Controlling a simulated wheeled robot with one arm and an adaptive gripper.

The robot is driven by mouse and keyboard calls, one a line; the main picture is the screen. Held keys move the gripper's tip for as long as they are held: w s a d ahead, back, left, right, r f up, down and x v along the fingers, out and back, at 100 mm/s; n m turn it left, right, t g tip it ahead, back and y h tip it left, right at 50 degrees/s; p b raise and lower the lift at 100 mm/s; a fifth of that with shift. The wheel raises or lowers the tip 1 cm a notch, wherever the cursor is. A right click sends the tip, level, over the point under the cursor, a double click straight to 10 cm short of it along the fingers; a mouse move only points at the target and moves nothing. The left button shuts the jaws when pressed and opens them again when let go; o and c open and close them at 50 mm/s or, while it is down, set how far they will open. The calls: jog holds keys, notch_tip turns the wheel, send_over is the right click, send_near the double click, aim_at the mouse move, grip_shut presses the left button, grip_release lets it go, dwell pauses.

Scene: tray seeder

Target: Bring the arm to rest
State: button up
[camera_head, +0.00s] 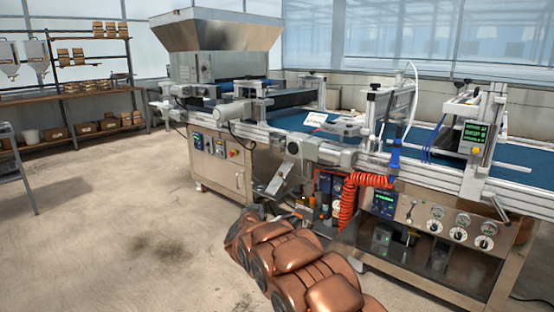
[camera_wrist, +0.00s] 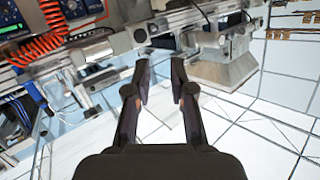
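My gripper (camera_wrist: 161,95) shows in the wrist view with its two dark fingers spread apart and nothing between them. The wrist view is tilted and upside down relative to the room, with the seeder machine beyond the fingertips. In the head view my copper-coloured arm (camera_head: 290,262) reaches from the bottom edge up toward the front of the tray seeder (camera_head: 215,165). The gripper end is hard to make out there, near the machine's lower front.
A coiled orange hose (camera_head: 348,203) hangs on the machine front, beside a control panel with gauges (camera_head: 434,226). A steel hopper (camera_head: 215,30) tops the far end. Shelves with boxes (camera_head: 85,86) line the left wall. The concrete floor (camera_head: 110,230) at left is clear.

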jog(key=s+d+r+n+g+y+p, duration=0.2)
jog(key=s+d+r+g+p, duration=0.15)
jog(key=s+r+p, duration=0.4)
jog(key=s+d+r+n+g+y+p, duration=0.1)
jog(key=s+d+r+g+y+p, duration=0.2)
jog(key=s+r, duration=0.7)
jog(key=s+d+r+g+h+p, duration=0.1)
jog(key=s+d+p, duration=0.4)
jog(key=s, duration=1.1)
jog(key=s+d+r+g+h+p, duration=0.2)
jog(key=s+d+r+g+p, duration=0.2)
jog(key=s, duration=1.2)
jog(key=s+d+r+g+h+p, duration=0.1)
jog(key=s+d+r+g+p, duration=0.2)
jog(key=s, duration=1.4)
jog(key=d+g+p, duration=0.3)
jog(key=d, duration=0.4)
jog(key=shift+r, duration=0.25)
